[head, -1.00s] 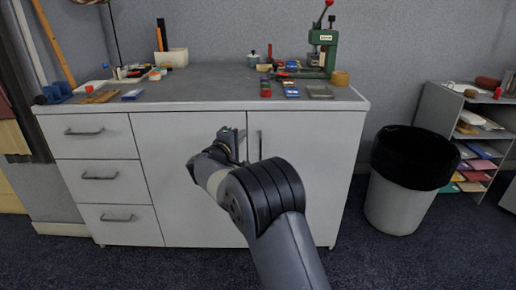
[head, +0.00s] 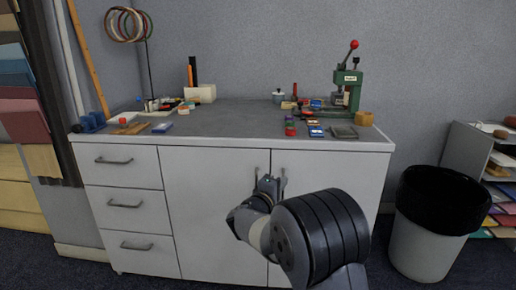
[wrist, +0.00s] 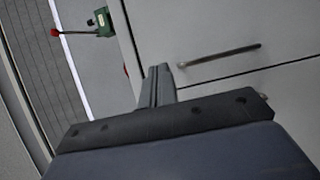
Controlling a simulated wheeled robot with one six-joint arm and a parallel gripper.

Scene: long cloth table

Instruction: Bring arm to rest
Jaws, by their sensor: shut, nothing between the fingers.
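My gripper (head: 269,186) is in front of the grey cabinet (head: 215,200), at the height of its door handles and below the worktop. My arm is folded, with its dark round joint in the lower middle of the head view. The gripper's fingers also show in the wrist view (wrist: 158,84), shut together with nothing held. A cabinet door handle (wrist: 218,57) shows just beyond them in that view. I cannot tell the exact gap between the fingers and the door.
On the worktop (head: 230,122) stand a green press (head: 348,90) with a red knob, a white holder (head: 200,94), a hoop stand (head: 150,60) and several small items. A black-lined bin (head: 432,220) and a shelf unit (head: 470,150) stand at the right.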

